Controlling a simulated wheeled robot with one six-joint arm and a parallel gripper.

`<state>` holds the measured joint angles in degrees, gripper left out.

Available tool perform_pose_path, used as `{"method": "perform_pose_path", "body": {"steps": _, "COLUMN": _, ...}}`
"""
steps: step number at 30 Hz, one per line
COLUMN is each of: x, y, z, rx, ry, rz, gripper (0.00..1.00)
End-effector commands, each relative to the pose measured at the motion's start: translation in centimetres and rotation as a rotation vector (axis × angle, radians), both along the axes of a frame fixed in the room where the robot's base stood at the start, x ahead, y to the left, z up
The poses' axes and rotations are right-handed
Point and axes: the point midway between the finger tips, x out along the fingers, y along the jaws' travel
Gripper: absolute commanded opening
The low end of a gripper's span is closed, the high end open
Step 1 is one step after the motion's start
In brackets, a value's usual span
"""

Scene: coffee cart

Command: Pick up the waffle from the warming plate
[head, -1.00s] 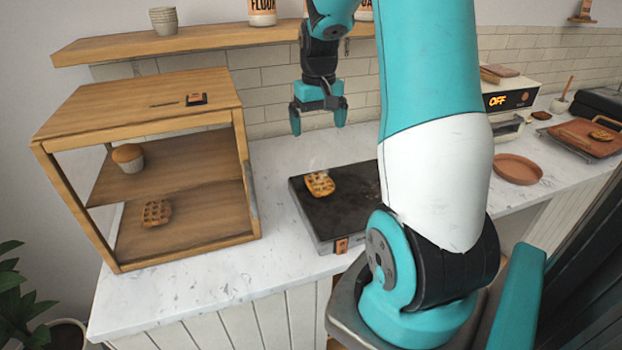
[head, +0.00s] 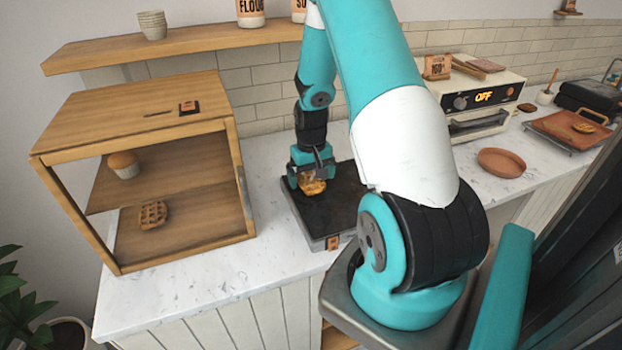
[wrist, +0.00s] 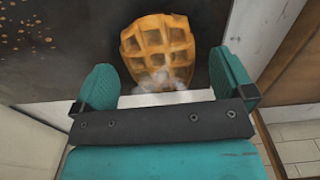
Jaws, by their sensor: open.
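The waffle (head: 313,187) lies on the black warming plate (head: 335,205) in the head view, partly hidden behind my gripper (head: 308,180). In the wrist view the golden waffle (wrist: 158,52) shows just ahead of my open gripper (wrist: 165,85), roughly centred between the two teal fingers. A little steam rises near the waffle's close edge. The fingers are apart and nothing is held. Whether a finger touches the waffle or the plate cannot be told.
A wooden display case (head: 140,112) stands left on the marble counter, with another waffle (head: 152,214) and a muffin (head: 124,164) inside. A wooden wall shelf (head: 180,46) is behind. A toaster oven (head: 480,100) and a terracotta plate (head: 502,162) are right.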

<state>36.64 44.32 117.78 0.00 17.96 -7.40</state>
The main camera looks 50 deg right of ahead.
Motion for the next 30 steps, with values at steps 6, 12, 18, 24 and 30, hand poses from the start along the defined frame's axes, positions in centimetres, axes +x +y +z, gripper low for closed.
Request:
{"method": "perform_pose_path", "body": {"steps": 6, "x": 0.04, "y": 0.00, "z": -0.94, "rx": -0.001, "ry": -0.002, "rz": 0.000, "gripper": 1.00}}
{"method": "perform_pose_path", "body": {"steps": 12, "x": 0.04, "y": 0.01, "z": -0.93, "rx": -0.001, "ry": -0.002, "rz": 0.000, "gripper": 0.82}}
{"method": "perform_pose_path", "body": {"steps": 18, "x": 0.04, "y": 0.01, "z": -0.91, "rx": 0.000, "ry": -0.001, "rz": 0.000, "gripper": 0.46}}
{"method": "perform_pose_path", "body": {"steps": 24, "x": 0.04, "y": 0.01, "z": -0.88, "rx": -0.001, "ry": -0.002, "rz": 0.000, "gripper": 0.46}}
{"method": "perform_pose_path", "body": {"steps": 30, "x": 0.10, "y": -0.03, "z": -0.04, "rx": -0.003, "ry": -0.003, "rz": 0.000, "gripper": 0.46}}
